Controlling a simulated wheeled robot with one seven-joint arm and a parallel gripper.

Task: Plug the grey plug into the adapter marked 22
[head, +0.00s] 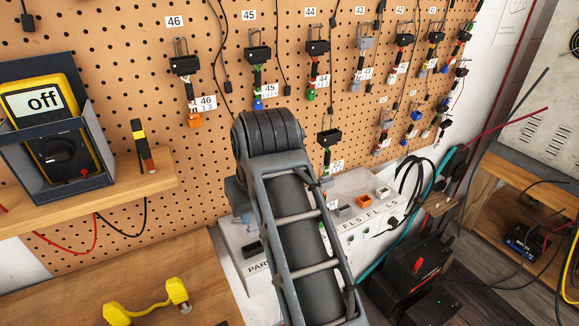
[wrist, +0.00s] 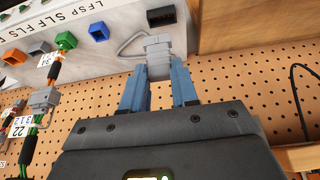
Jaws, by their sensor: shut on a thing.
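In the wrist view my gripper (wrist: 159,82) has its two blue fingers shut on a grey plug (wrist: 158,56), which sticks out past the fingertips. The plug shows in front of the white panel's lower edge; I cannot tell whether it touches anything. The label 22 (wrist: 20,127) hangs at the left, on coloured wires. A grey connector (wrist: 44,99) just above it appears to be part of that adapter. It is well left of my gripper, apart from the held plug. In the head view my arm hides the gripper and plug.
The white panel (wrist: 110,14) carries orange, green, blue and dark sockets. A label 24 adapter (wrist: 54,69) hangs close to 22. Several labelled adapters hang on the pegboard (head: 120,60). A multimeter (head: 62,140) stands left. A wooden ledge (wrist: 303,158) is at the wrist view's lower right.

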